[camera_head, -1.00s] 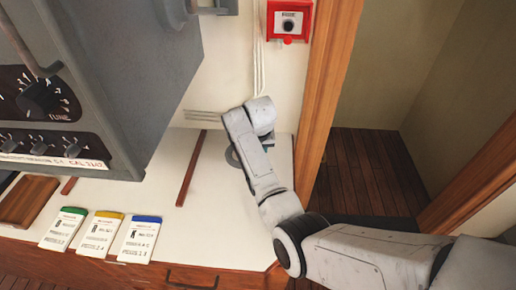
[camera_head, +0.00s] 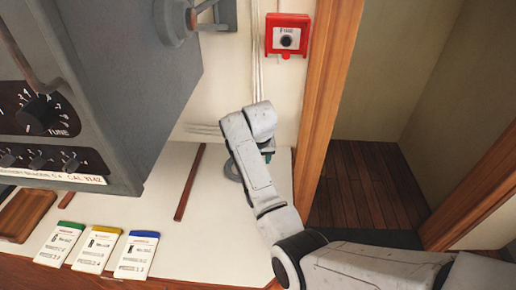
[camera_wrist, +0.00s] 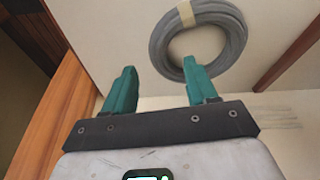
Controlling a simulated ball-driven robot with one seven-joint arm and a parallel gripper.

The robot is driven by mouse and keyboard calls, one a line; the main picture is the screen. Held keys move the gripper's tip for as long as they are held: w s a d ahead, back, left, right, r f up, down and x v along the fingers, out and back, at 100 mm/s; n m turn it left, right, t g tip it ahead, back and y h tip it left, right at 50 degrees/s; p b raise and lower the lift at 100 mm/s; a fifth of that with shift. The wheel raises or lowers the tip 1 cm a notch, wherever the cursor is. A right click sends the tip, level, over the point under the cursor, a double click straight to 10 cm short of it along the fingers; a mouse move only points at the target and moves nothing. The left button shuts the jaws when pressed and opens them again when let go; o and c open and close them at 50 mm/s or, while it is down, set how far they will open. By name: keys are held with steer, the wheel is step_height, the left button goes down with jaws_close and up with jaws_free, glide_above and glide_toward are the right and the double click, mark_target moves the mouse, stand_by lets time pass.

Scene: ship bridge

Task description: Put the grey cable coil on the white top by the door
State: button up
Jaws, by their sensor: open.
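The grey cable coil (camera_wrist: 158,44), bound with a pale band, lies flat on the white top (camera_wrist: 115,30) by the door opening. In the head view the coil (camera_head: 231,171) shows partly at the left of my wrist, and the rest is hidden behind the arm. My gripper (camera_wrist: 158,70) has its teal fingers spread apart and nothing between them. In the wrist view the right finger overlaps the coil's lower edge; whether it touches cannot be told. In the head view my gripper (camera_head: 267,157) is mostly hidden by my wrist.
A wooden door post (camera_head: 327,100) stands right beside the top. A red wall box (camera_head: 287,36) is above. A grey radio cabinet (camera_head: 120,90) overhangs the left. Wooden strips (camera_head: 190,183) cross the top, and several labelled cards (camera_head: 137,255) lie at its front left.

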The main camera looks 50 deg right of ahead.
steer(key=v, duration=0.8)
steer(key=shift+r, duration=0.2)
